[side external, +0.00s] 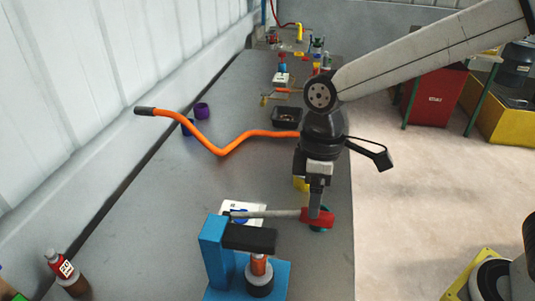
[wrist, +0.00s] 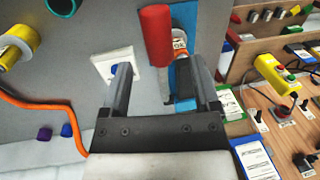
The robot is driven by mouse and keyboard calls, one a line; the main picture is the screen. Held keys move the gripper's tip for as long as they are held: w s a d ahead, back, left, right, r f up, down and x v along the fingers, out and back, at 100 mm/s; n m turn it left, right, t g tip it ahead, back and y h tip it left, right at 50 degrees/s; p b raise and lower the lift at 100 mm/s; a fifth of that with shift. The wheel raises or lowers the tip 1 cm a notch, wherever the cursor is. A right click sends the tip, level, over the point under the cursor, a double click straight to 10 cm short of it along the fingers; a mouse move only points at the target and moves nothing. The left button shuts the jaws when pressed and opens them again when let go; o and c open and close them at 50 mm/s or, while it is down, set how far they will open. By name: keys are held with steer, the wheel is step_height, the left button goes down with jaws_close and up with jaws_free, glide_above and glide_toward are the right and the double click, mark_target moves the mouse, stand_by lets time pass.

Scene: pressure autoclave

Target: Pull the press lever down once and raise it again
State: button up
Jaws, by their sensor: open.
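The press (side external: 213,252) has a blue frame, a black top arm and an orange-and-black cylinder under its head. Its lever, a grey rod with a red grip (side external: 320,218), runs roughly level across the picture in the side view. My gripper (side external: 317,208) points down at the red grip, its fingers overlapping it there. In the wrist view my gripper (wrist: 160,68) is open, and the red grip (wrist: 155,35) and grey rod appear between the two fingers. I cannot tell whether a finger touches the grip. Part of the blue press (wrist: 184,40) shows behind it.
A white block with a blue part (side external: 238,212) sits behind the lever. An orange hose (side external: 220,150) bends across the table. The table's middle left is clear.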

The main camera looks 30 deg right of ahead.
steer(key=shift+s+a+f, duration=0.1)
steer(key=shift+f, duration=0.8)
steer(key=shift+s+a+f, duration=0.1)
steer(key=shift+f, duration=0.8)
jaws_close()
